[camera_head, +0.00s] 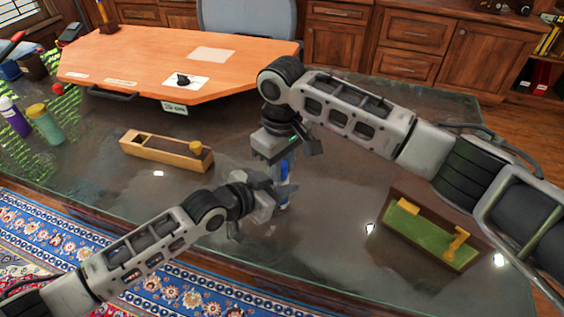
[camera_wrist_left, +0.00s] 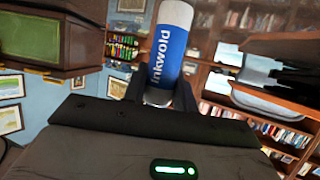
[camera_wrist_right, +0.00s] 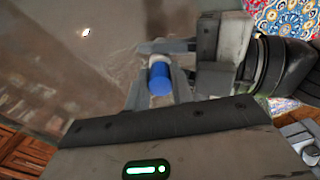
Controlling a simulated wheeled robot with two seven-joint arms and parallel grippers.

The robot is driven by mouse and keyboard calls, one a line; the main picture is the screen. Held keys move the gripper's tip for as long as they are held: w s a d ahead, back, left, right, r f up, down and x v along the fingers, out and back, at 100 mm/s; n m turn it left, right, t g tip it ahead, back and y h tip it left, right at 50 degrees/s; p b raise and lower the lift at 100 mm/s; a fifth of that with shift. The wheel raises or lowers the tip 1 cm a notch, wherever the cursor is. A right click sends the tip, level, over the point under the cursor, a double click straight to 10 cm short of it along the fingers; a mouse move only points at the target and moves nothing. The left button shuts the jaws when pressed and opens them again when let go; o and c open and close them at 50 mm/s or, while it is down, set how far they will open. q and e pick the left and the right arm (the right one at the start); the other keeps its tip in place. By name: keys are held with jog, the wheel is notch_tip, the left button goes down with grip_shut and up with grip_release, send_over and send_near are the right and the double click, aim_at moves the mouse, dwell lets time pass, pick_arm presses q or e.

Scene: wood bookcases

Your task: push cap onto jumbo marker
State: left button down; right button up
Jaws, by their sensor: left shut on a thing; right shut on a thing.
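My right gripper (camera_head: 292,150) comes from above, shut on the blue cap (camera_wrist_right: 160,78) in the right wrist view. In the head view the blue part (camera_head: 284,172) stands nearly upright between both grippers. The fingers hide the joint, so I cannot tell how far the cap is on.
A glass-topped desk (camera_head: 340,240) lies below. Bottles (camera_head: 45,125) stand far left. An orange board (camera_head: 140,55) lies behind.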

jog(key=shift+f, duration=0.45)
jog(key=o, duration=1)
jog(key=shift+a, duration=0.1)
jog(key=shift+o, duration=0.2)
jog(key=shift+r, duration=0.15)
notch_tip(320, 180, up, 12)
pick_arm(q)
jog(key=c, duration=1)
grip_release()
jog(key=shift+c, duration=0.2)
